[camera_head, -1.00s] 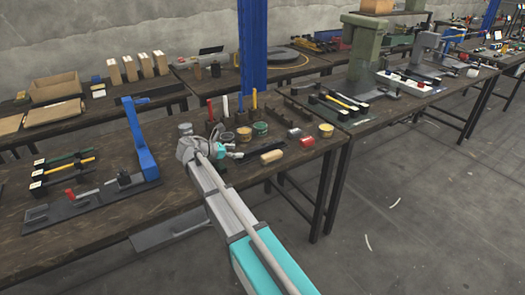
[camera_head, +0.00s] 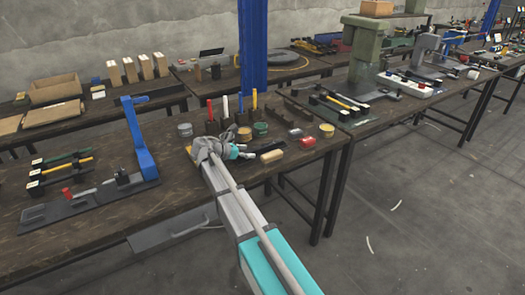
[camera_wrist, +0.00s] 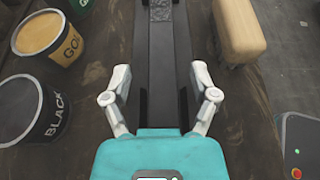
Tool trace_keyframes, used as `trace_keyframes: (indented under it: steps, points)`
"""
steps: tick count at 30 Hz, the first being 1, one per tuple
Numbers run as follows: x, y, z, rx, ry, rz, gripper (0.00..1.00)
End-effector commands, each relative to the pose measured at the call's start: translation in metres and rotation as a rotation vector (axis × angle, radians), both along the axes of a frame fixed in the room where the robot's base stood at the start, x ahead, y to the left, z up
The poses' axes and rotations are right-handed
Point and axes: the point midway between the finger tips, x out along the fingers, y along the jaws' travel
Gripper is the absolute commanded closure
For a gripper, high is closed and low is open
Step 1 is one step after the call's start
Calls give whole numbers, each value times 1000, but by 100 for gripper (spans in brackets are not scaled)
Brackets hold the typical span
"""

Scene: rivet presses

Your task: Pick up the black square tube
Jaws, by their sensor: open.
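The black square tube (camera_wrist: 163,70) lies lengthwise on the dark bench in the wrist view, running from the top edge down between my fingers. Its near end is hidden behind my gripper's teal body. My gripper (camera_wrist: 161,78) is open, with one finger on each side of the tube and gaps showing on both sides. How high the fingertips are above the bench I cannot tell.
A gold can (camera_wrist: 50,38) and a can marked BLACK (camera_wrist: 32,110) stand left of my gripper in the wrist view. A tan block (camera_wrist: 238,28) lies to the right, close to the tube. A blue press (camera_head: 143,150) stands left on the bench (camera_head: 185,222).

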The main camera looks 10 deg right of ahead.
Motion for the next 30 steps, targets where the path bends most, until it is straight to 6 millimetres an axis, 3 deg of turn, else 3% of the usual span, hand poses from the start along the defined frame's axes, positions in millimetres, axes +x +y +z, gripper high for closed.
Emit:
trace_keyframes:
  steps: [12, 24, 30]
  points:
    - [0, 0, 0, 0, 0, -1, 24]
    - [0, 0, 0, 0, 0, -1, 99]
    - [0, 0, 0, 0, 0, -1, 100]
